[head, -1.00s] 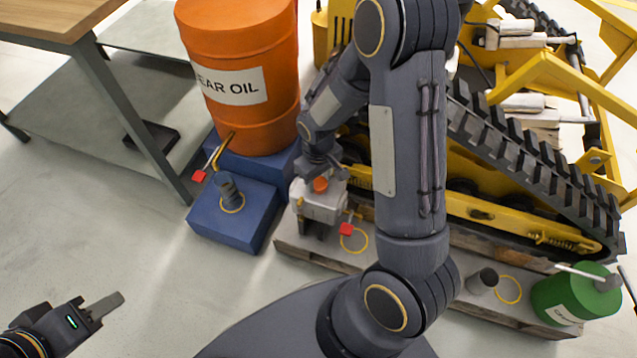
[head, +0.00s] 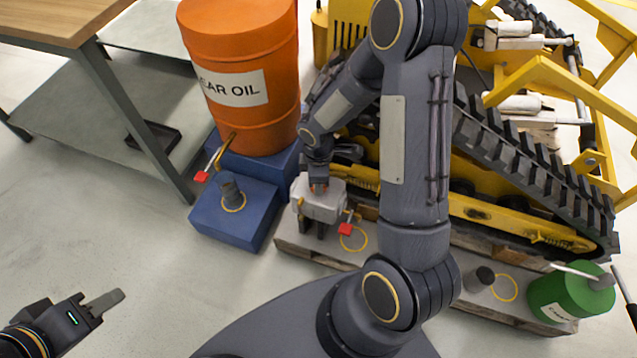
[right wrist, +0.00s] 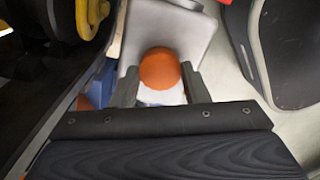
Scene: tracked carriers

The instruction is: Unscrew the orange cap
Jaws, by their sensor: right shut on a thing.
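The orange cap (head: 318,187) is on top of the grey metal housing (head: 322,209) in the head view. In the right wrist view the cap (right wrist: 160,70) shows as a round orange disc between two grey fingers. My right gripper (head: 317,180) comes down from above and is shut on the cap, partly hiding it in the head view. Whether the cap is still seated on its neck is hidden. My left gripper (head: 104,303) is at the lower left, far from the housing; its jaw opening is unclear.
The housing has a red-handled tap (head: 346,228) and stands on a pallet beside a yellow tracked machine (head: 470,205). An orange gear oil drum (head: 245,115) and blue blocks (head: 232,215) are to its left. A green can (head: 566,300) is at right.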

